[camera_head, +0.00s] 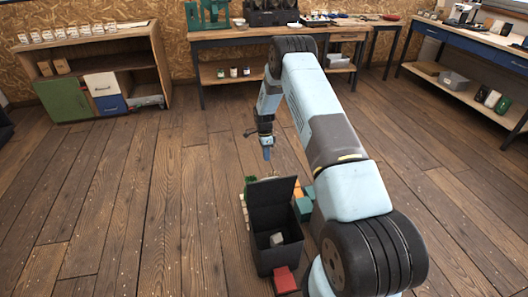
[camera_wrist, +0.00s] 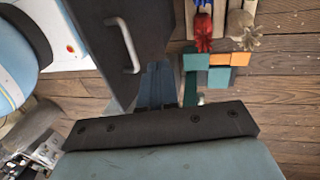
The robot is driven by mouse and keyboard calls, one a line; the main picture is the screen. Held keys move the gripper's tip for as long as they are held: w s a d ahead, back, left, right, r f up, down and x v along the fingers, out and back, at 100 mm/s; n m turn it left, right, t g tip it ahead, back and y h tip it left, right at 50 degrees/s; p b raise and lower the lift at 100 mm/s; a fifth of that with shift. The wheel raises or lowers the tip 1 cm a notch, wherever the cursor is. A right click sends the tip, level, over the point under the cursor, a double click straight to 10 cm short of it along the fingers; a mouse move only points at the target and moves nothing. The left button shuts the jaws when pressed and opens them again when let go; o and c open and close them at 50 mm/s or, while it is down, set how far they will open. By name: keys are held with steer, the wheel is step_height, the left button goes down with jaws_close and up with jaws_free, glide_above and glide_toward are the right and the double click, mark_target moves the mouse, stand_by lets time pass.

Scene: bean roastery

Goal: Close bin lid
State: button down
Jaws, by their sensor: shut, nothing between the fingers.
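The dark grey bin (camera_head: 273,251) stands on the wooden floor in the head view, in front of my base. Its lid (camera_head: 271,191) is raised, standing up from the far side, so the bin's inside shows. A pale block (camera_head: 276,239) lies inside. In the wrist view the dark lid (camera_wrist: 105,22) fills the upper middle, with a light grey bar handle (camera_wrist: 123,45) on it. My gripper (camera_head: 267,155) points down, above and beyond the raised lid in the head view. Its blue fingers (camera_wrist: 157,82) are shut and empty, close to the lid; contact cannot be told.
Teal and orange blocks (camera_wrist: 218,67) lie beside the bin, with a red object (camera_wrist: 204,28) near them. A red block (camera_head: 285,279) is at the bin's near right. Workbenches (camera_head: 240,37) and a low cabinet (camera_head: 100,75) line the walls. The floor to the left is clear.

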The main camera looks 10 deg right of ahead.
steer(key=s+f, duration=0.5)
steer(key=f, duration=0.1)
stand_by(0.3)
